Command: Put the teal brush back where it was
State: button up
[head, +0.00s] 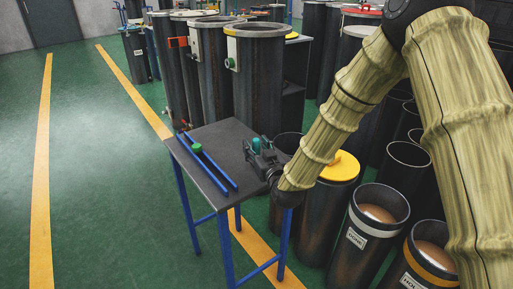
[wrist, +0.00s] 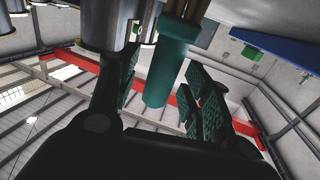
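The teal brush (wrist: 165,65) is in the wrist view, between the finger pads of my gripper (wrist: 162,85). The smooth handle end is low in that picture and the tan bristles are at its top edge. That view is upside down, with the roof at the bottom, so the bristles point downward. Narrow gaps show between the handle and the pads, so my gripper looks open around the brush. In the head view my gripper (head: 258,151) is at the right edge of the small table (head: 222,140), with the teal brush (head: 256,144) beside it. The bristle tips are hidden.
Two blue rods (head: 209,166) lie on the table with a green piece (head: 197,148) near them. Tall dark flanged cylinders (head: 258,80) stand behind. Open cylinders (head: 370,225) and a yellow-lidded one (head: 341,167) crowd the right. Floor at left is clear.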

jog(key=v, duration=1.2)
dwell(0.4)
